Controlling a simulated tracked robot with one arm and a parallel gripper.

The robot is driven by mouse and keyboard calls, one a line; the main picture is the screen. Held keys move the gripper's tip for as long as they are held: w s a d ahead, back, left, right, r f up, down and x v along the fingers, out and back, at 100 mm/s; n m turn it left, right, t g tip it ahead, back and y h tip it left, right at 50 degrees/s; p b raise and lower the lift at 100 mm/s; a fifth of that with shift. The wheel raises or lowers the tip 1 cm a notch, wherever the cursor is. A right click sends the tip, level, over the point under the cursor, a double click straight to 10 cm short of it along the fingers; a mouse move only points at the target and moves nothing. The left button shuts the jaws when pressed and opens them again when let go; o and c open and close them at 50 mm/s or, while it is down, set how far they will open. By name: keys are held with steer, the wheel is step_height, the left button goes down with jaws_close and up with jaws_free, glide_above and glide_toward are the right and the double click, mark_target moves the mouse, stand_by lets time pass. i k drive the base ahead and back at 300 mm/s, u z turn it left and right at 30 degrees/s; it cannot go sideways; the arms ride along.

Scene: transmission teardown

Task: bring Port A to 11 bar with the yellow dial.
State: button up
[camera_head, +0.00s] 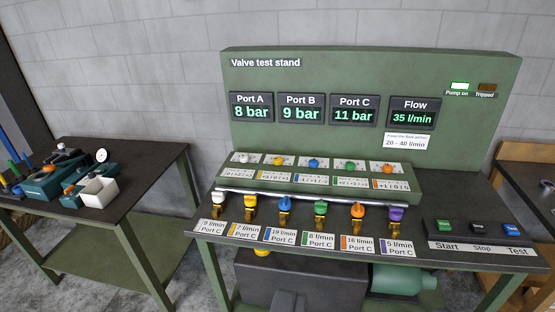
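The Valve test stand (400,70) has a Port A display (251,112) reading 8 bar. The Port B display (301,112) reads 9 bar and the Port C display (353,114) reads 11 bar. The yellow dial (278,160) is second from the left in the upper row, between the white dial (241,158) and the blue dial (313,163). The card below it is too small to read surely. The green dial (350,166) and orange dial (386,169) are to the right. I cannot make out my gripper in this view.
Coloured levers, including a yellow lever (250,201), line the front below a metal rail. The Flow display (414,115) reads 35 l/min, and a card says 20 - 40 l/min. Pump on is lit. Start (443,226), Stop and Test buttons sit right. A side table (150,165) holds parts.

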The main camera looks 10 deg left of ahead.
mark_target(278, 161)
steer(key=u, duration=0.25)
steer(key=i, duration=2.4)
steer(key=z, duration=0.25)
